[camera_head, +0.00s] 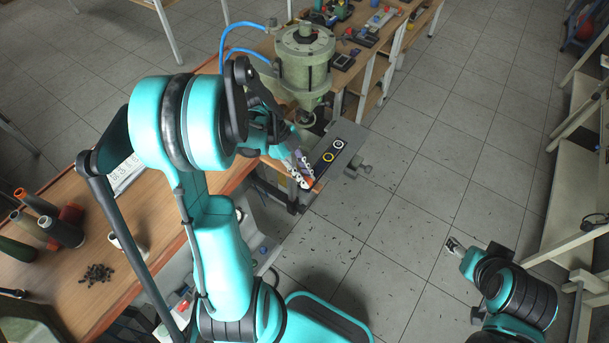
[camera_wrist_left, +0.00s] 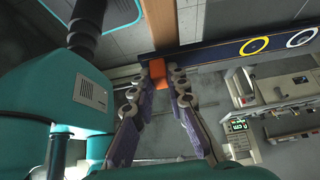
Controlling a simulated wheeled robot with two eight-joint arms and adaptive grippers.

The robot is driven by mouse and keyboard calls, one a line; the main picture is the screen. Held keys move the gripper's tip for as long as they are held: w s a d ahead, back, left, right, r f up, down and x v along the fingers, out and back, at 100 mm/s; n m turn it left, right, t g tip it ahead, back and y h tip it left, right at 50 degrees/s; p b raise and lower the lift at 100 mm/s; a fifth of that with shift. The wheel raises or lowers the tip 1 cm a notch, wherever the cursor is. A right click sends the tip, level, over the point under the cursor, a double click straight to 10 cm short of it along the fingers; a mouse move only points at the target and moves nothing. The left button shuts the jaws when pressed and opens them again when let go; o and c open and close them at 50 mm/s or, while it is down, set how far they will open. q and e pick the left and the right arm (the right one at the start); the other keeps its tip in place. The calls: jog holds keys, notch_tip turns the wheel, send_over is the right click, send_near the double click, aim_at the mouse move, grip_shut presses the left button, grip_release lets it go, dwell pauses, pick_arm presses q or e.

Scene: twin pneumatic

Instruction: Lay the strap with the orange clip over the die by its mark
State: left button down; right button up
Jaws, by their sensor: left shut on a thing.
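My left gripper (camera_head: 301,172) is at the near end of a dark blue strip (camera_head: 318,169) that carries a yellow ring (camera_head: 328,157) and a white ring (camera_head: 339,144). In the left wrist view its fingers (camera_wrist_left: 160,82) are closed on an orange clip (camera_wrist_left: 157,69). An orange-brown band (camera_wrist_left: 160,25) runs up from the clip in that view and crosses the blue strip (camera_wrist_left: 225,50). I cannot tell whether the clip touches the strip. The die is not clearly distinguishable. My right gripper (camera_head: 455,246) is low at the right, above the floor, away from these things; its jaws are too small to read.
A green press cylinder (camera_head: 304,58) with blue hoses stands behind the strip. A wooden bench (camera_head: 60,265) at the left holds several spools and a black pile of small parts (camera_head: 97,274). A shelf unit (camera_head: 574,180) stands at the right.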

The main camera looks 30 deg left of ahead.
pick_arm(q)
jog(key=shift+f, duration=0.2)
jog(key=c, duration=1.4)
grip_release()
jog(key=v, duration=1.2)
jog(key=d+f+n+y+b, duration=0.1)
jog(key=d+n, duration=0.1)
jog(key=s+d+f+n+t+y+b, duration=0.1)
jog(key=d+n+b, duration=0.1)
jog(key=d+n, duration=0.1)
jog(key=s+d+f+n+y+b, duration=0.1)
jog(key=d+n, duration=0.1)
jog(key=shift+d+n+t+y, duration=0.3)
jog(key=shift+t, duration=0.1)
jog(key=shift+s+d+f+n+t+y+b, duration=0.55)
jog(key=shift+d+f+n+t+b, duration=0.35)
jog(key=shift+n, duration=1)
jog(key=shift+s+d+f+n+t+y+b, duration=0.6)
jog(key=shift+d+n+t, duration=0.55)
jog(key=shift+n, duration=0.75)
jog(key=shift+s+d+f+n+t+y+b, duration=0.35)
jog(key=shift+s+d+f+n+t+b, duration=0.55)
jog(key=shift+n, duration=1)
